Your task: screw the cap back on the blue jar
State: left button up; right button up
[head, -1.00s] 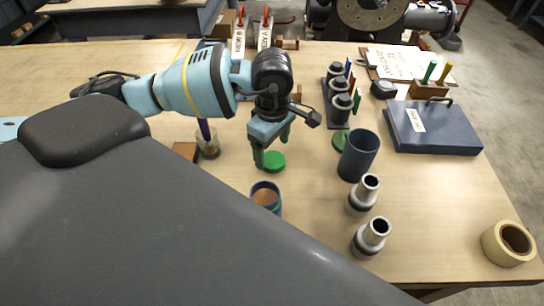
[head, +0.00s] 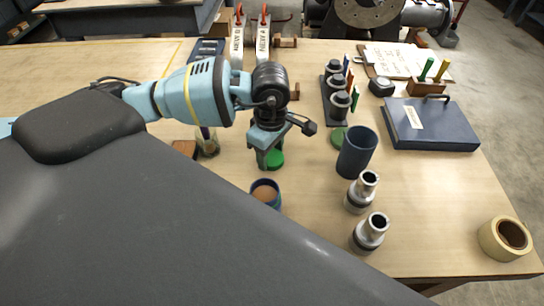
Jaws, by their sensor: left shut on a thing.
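The blue jar (head: 279,202) stands open in the head view, with brownish contents; its lower part is hidden behind my dark body. A green cap (head: 276,160) is on the table just behind the jar, between the fingers of my left gripper (head: 269,160). The left gripper points down and is shut on this cap; whether the cap still touches the table I cannot tell. A second green disc (head: 338,137) lies farther right, partly behind a dark blue cup (head: 357,153). My right gripper is not in view.
Two metal cylinders (head: 362,191) (head: 370,232) stand right of the jar. A black holder (head: 337,105) with round parts is behind the cup. A blue case (head: 432,125) and a tape roll (head: 505,238) are at the right.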

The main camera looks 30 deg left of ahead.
aim_at(272, 159)
pick_arm(q)
notch_tip(272, 159, up, 10)
dwell(0.7)
dwell(0.4)
jog(key=s+d+f+m, duration=0.1)
jog(key=m, duration=0.3)
jog(key=d+f+m, duration=0.1)
jog(key=m, duration=0.3)
jog(key=s+d+f+m, duration=0.1)
jog(key=m, duration=0.3)
jog(key=shift+s+d+f, duration=0.15)
jog(key=shift+s+f, duration=0.15)
jog(key=m, duration=0.2)
jog(key=s+d+f+m, duration=0.1)
jog(key=m, duration=0.2)
jog(key=shift+s+d+f+m, duration=0.15)
jog(key=shift+f+m, duration=0.05)
jog(key=shift+m, duration=0.1)
